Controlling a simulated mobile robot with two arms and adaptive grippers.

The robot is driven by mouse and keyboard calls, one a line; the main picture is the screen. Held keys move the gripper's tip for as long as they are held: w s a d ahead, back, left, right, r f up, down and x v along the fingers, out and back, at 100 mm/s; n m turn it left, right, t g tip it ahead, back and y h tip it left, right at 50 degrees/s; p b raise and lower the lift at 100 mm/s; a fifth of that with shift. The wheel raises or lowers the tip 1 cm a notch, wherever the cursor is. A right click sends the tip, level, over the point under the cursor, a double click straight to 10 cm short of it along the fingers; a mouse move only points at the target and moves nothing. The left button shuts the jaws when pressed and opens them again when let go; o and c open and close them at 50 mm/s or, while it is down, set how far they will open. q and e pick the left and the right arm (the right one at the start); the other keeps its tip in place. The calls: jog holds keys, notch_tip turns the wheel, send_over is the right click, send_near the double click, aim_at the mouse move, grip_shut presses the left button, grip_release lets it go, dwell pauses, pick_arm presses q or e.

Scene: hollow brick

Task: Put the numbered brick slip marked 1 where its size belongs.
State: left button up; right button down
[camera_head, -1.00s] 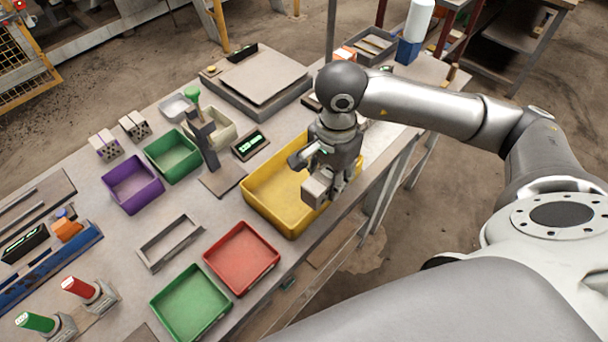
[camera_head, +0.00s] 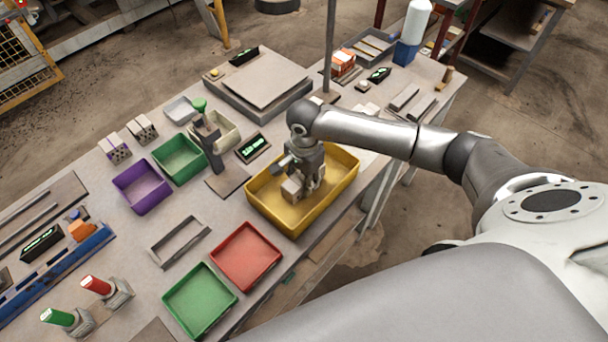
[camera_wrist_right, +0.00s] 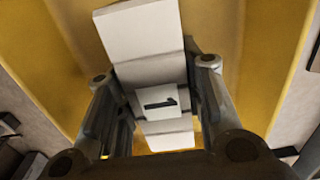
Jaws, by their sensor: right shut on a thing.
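The pale brick slip marked 1 (camera_wrist_right: 160,100) is between the fingers of my right gripper (camera_wrist_right: 157,95) in the wrist view, its dark numeral on a small white label. In the head view my right gripper (camera_head: 307,188) is shut on the pale slip (camera_head: 291,190), low inside the yellow bin (camera_head: 340,187). Yellow bin surface (camera_wrist_right: 215,25) lies behind the slip in the wrist view. Whether the slip touches the bin floor I cannot tell. My left gripper is not in view.
A red tray (camera_head: 247,256) and a green tray (camera_head: 199,300) lie along the front edge. A purple bin (camera_head: 142,186) and a green bin (camera_head: 179,158) stand at the back left, near an empty rectangular frame (camera_head: 179,241). A post stand (camera_head: 209,140) is left of the yellow bin.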

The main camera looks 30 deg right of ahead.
jog(key=shift+f+b, duration=0.3)
jog(key=shift+b, duration=0.1)
jog(key=c, duration=1)
grip_release()
jog(key=shift+o, duration=0.2)
jog(key=shift+r, duration=0.15)
jog(key=shift+r+p, duration=0.2)
jog(key=shift+p, duration=0.25)
notch_tip(320, 180, up, 10)
jog(key=b, duration=0.4)
jog(key=shift+r, duration=0.9)
